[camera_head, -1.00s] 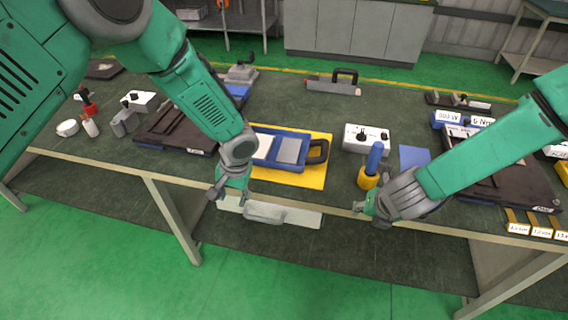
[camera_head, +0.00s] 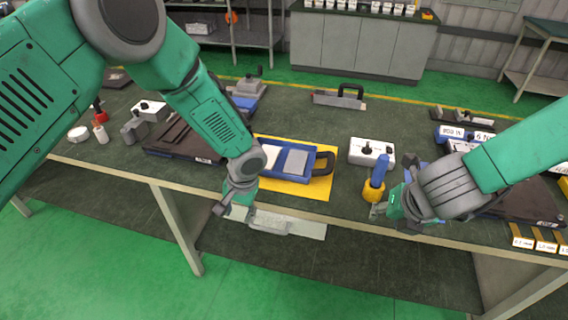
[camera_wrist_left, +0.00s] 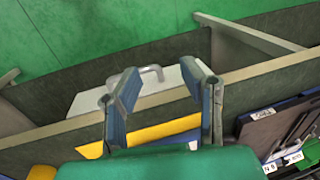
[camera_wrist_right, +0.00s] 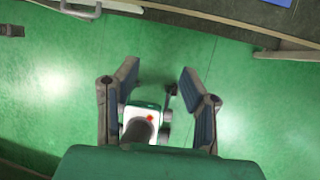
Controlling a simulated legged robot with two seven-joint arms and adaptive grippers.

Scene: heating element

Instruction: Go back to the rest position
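My left gripper (camera_head: 236,205) hangs at the front edge of the workbench, in front of the yellow mat. In the left wrist view its fingers (camera_wrist_left: 160,95) are apart with nothing held between them. My right gripper (camera_head: 385,212) is near the front edge, close to a blue-and-yellow cylindrical tool (camera_head: 375,185). In the right wrist view its fingers (camera_wrist_right: 160,90) are spread, with green floor beyond and nothing gripped.
The workbench (camera_head: 110,168) carries a blue tool with black handle (camera_head: 290,160) on a yellow mat (camera_head: 318,188), a white switch box (camera_head: 371,152) and dark fixtures at both sides. A light grey plate with a handle (camera_head: 300,229) shows below the front edge. Green floor lies in front.

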